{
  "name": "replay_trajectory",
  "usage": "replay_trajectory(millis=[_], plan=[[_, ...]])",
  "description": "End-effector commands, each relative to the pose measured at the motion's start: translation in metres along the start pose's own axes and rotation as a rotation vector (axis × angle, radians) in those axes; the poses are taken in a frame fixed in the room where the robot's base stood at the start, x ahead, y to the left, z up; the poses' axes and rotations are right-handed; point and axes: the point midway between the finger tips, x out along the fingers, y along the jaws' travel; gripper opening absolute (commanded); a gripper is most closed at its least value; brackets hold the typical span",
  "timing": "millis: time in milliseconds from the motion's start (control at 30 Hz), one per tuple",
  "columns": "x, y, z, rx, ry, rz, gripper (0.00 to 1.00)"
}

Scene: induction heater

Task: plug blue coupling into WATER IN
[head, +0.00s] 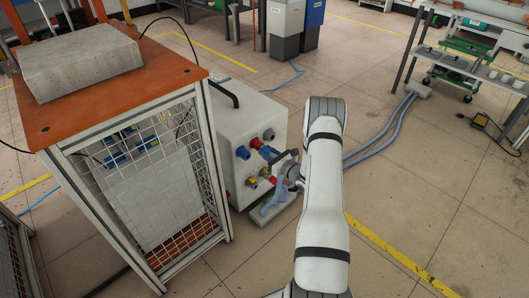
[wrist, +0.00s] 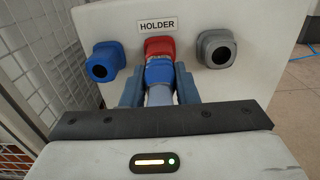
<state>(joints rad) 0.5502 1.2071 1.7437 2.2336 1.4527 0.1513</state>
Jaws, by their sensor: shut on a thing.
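In the wrist view my gripper (wrist: 159,86) is shut on the blue coupling (wrist: 159,71), with a pale hose behind it. The coupling's front meets the red port (wrist: 160,46) under the HOLDER label; how deep it sits I cannot tell. A blue port (wrist: 105,62) is to the left and a grey port (wrist: 216,48) to the right, both empty. In the head view the coupling (head: 270,153) shows at the white heater box (head: 240,118), with my gripper (head: 281,163) beside it. No WATER IN label can be read.
A wire-mesh cabinet (head: 165,190) with an orange top stands close left of the heater box. Hoses (head: 272,200) hang low at the box's front, by a yellow connector (head: 252,182). Grey hoses (head: 385,130) lie on the floor. The floor at right is largely open.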

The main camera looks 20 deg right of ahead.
Motion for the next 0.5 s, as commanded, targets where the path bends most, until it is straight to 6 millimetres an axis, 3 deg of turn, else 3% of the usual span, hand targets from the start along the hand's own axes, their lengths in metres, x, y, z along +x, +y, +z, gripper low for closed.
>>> replay_trajectory(millis=[500], plan=[[-0.013,-0.001,0.0,0.0,0.001,-0.002,0.0]])
